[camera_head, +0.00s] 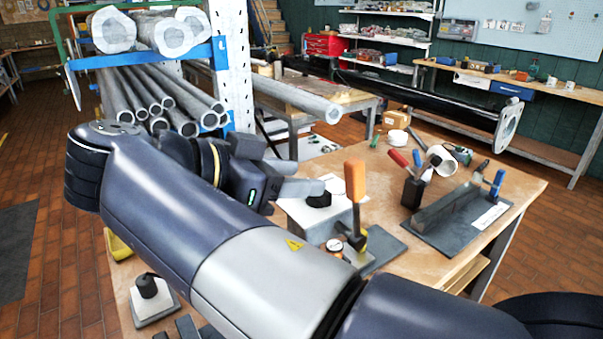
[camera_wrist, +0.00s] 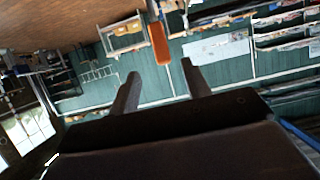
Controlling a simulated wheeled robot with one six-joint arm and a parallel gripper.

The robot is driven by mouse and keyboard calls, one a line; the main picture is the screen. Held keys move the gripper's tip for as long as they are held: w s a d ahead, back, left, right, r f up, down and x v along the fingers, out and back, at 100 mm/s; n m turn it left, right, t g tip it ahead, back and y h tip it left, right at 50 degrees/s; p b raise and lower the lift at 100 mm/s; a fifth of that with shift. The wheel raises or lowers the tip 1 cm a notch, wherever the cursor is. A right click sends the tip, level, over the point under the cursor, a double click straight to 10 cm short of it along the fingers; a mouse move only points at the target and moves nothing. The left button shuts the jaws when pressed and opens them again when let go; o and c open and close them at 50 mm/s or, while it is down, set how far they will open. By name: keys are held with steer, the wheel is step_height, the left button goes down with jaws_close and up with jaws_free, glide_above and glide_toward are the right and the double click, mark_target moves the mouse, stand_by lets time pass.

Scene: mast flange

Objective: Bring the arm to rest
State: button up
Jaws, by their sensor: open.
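My gripper (camera_head: 300,172) shows in the head view at the end of my dark blue and silver arm, above the wooden workbench (camera_head: 455,180). Its two grey fingers point to the right, and nothing shows between them. In the wrist view my gripper (camera_wrist: 158,82) has its two dark fingers spread apart. An orange-handled tool (camera_head: 355,182) stands just right of the fingertips in the head view. An orange piece (camera_wrist: 160,42) also shows near the fingers in the wrist view. My arm hides much of the bench's near left part.
A grey block (camera_head: 310,225) stands below the gripper. A dark angled fixture (camera_head: 450,210) and a black tool holder (camera_head: 412,190) stand to the right. A blue rack (camera_head: 150,60) of metal pipes rises behind the arm. A small weighted stand (camera_head: 152,298) is at the near left.

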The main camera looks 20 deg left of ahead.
mark_target(348, 173)
steer(key=x, duration=1.1)
steer(key=shift+s, duration=0.1)
steer(key=v, duration=1)
steer(key=x, duration=1)
steer(key=shift+d, duration=0.15)
steer(key=shift+w+d+r+p, duration=0.1)
steer(key=shift+w+r+p, duration=0.3)
steer(key=shift+p, duration=0.35)
steer(key=w+g+p, duration=0.1)
steer(key=d+y+p, duration=0.1)
steer(key=p, duration=0.1)
steer(key=shift+w+d+r+g, duration=0.15)
steer(key=shift+w+d+g, duration=0.1)
steer(key=shift+w+g, duration=0.15)
steer(key=shift+w+d+f+g+y+p, duration=0.3)
steer(key=shift+w+g+y+p, duration=0.15)
steer(key=shift+p, duration=0.25)
